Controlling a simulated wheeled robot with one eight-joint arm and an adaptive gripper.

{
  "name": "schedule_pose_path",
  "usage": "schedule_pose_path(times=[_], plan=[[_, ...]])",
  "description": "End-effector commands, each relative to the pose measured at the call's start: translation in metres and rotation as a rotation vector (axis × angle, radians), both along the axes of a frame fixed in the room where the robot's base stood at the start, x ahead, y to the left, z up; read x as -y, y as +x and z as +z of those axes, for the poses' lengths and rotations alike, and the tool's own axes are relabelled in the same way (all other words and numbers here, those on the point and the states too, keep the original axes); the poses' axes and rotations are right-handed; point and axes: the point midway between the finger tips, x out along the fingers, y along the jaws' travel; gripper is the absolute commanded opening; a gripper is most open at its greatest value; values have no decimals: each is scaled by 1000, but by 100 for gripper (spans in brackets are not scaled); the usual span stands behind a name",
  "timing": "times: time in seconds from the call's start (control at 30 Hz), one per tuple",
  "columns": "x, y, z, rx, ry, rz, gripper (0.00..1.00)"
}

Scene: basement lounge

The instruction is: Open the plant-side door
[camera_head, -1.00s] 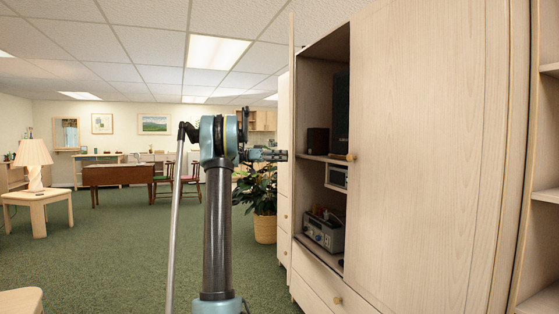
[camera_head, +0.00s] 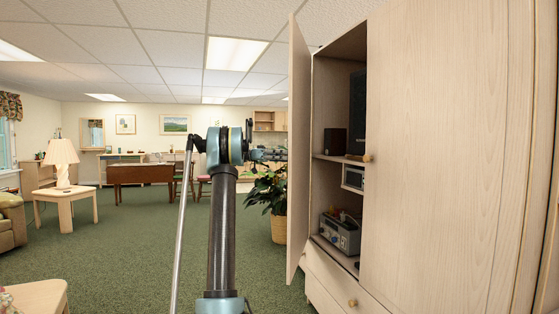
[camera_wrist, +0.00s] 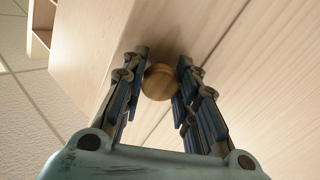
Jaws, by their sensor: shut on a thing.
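In the wrist view my gripper (camera_wrist: 160,72) is shut on a round wooden knob (camera_wrist: 159,83), one finger on each side, close against the pale door panel (camera_wrist: 95,45). The cabinet's opening (camera_head: 336,120) shows behind the door.
The cabinet's other door (camera_head: 430,150) is shut and has a knob (camera_head: 367,158). Its shelves hold a dark speaker (camera_head: 356,112) and a grey radio (camera_head: 341,234). A potted plant (camera_head: 268,190) stands left of the open door. Green carpet (camera_head: 130,250) lies clear at left.

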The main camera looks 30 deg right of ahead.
Motion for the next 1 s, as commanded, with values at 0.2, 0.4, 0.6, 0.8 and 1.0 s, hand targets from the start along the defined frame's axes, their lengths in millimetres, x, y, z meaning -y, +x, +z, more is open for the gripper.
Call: schedule_pose_path(times=[0.2, 0.4, 0.6, 0.8, 1.0], plan=[[3, 1, 3, -3, -5, 7, 49], [3, 0, 2, -1, -3, 5, 49], [-2, 6, 1, -1, -3, 6, 49], [-17, 22, 1, -1, -3, 5, 49], [-38, 45, 1, -2, -2, 7, 49]])
